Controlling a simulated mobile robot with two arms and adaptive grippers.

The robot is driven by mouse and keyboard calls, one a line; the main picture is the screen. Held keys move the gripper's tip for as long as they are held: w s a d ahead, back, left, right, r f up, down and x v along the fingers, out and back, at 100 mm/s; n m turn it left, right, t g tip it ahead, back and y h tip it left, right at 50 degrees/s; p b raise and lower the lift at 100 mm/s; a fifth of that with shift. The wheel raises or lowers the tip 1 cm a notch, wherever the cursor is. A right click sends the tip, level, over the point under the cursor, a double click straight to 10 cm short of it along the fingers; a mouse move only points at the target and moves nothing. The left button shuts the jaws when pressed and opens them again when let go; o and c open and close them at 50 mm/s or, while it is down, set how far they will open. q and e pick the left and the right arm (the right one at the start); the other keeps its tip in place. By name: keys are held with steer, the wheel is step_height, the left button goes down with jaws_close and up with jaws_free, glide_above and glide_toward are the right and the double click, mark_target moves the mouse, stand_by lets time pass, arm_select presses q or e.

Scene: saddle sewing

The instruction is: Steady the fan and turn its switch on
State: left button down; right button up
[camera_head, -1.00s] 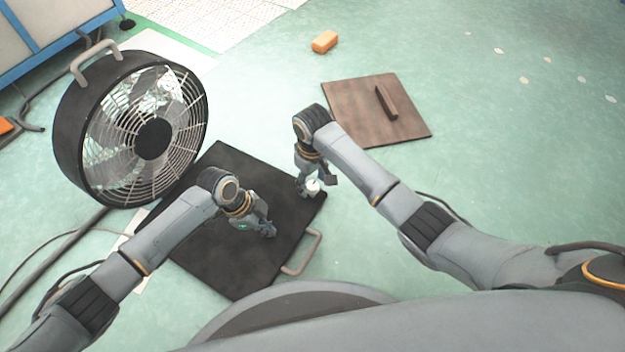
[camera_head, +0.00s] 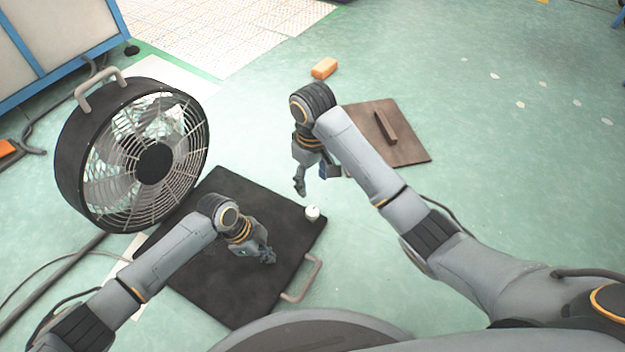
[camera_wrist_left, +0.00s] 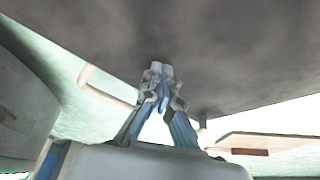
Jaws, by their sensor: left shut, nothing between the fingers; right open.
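The round black fan (camera_head: 154,163) stands upright at the left, with a silver wire grille and a grey handle (camera_head: 100,88) on top. A black square base plate (camera_head: 215,255) lies in front of it. A small white knob (camera_head: 312,213), probably the switch, sits at the plate's right corner. My left gripper (camera_head: 268,258) is shut and empty over the plate. In the left wrist view its fingertips (camera_wrist_left: 160,68) are close to the dark surface; contact is unclear. My right gripper (camera_head: 318,180) is open, beyond and above the knob, apart from it. Whether the fan spins is unclear.
A grey handle (camera_head: 306,282) sticks out from the plate's near right edge. A brown board with a bar (camera_head: 400,150) and an orange block (camera_head: 324,68) lie farther back. A hose runs on the floor at left.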

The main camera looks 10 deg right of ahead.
arm_select(q)
steer(key=shift+s+a+f, duration=0.15)
step_height(320, 180, up, 5)
steer(key=p, duration=0.5)
stand_by(0.3)
steer(key=shift+r, duration=0.2)
